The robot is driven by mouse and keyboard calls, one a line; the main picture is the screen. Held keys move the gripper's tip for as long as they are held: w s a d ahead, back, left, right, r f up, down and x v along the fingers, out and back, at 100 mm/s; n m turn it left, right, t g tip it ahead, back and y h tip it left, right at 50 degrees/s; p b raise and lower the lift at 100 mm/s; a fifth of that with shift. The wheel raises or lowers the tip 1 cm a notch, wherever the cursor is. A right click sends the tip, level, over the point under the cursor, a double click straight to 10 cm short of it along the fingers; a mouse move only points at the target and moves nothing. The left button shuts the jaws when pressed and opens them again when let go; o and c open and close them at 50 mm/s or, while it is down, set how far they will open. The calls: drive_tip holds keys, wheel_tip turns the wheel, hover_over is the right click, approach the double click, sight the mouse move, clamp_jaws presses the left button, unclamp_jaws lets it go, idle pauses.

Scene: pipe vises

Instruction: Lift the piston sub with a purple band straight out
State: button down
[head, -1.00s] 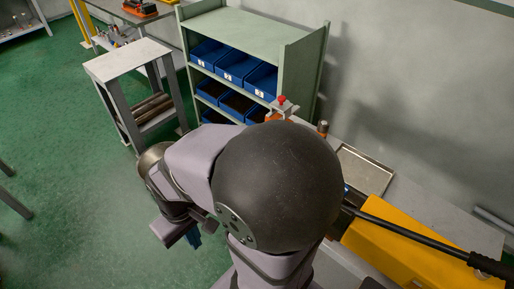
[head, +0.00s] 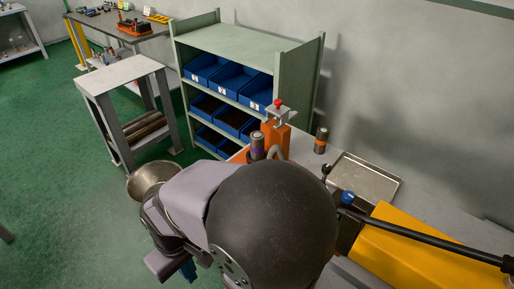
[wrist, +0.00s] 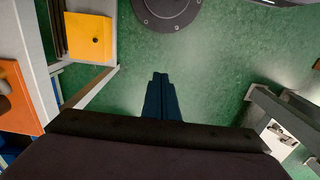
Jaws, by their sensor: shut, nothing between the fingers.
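The piston sub with a purple band (head: 257,145) is a dark upright cylinder with a lighter top. It stands at the orange vise (head: 275,138), on its left side in the head view. Its lower part is hidden, so I cannot tell how the vise holds it. My gripper (wrist: 160,76) is shut and empty in the wrist view, with its dark blue fingers over green floor. A blue part of it shows low in the head view (head: 189,269), well to the left of and nearer than the sub.
A second cylinder with an orange band (head: 321,141) stands right of the vise. A metal tray (head: 397,187) lies beyond my arm. A metal bucket (head: 133,188) is on the left. A shelf with blue bins (head: 238,43) stands behind. A yellow body (head: 415,245) fills the lower right.

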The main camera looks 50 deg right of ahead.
drive_tip(key=c, duration=2.5)
unclamp_jaws()
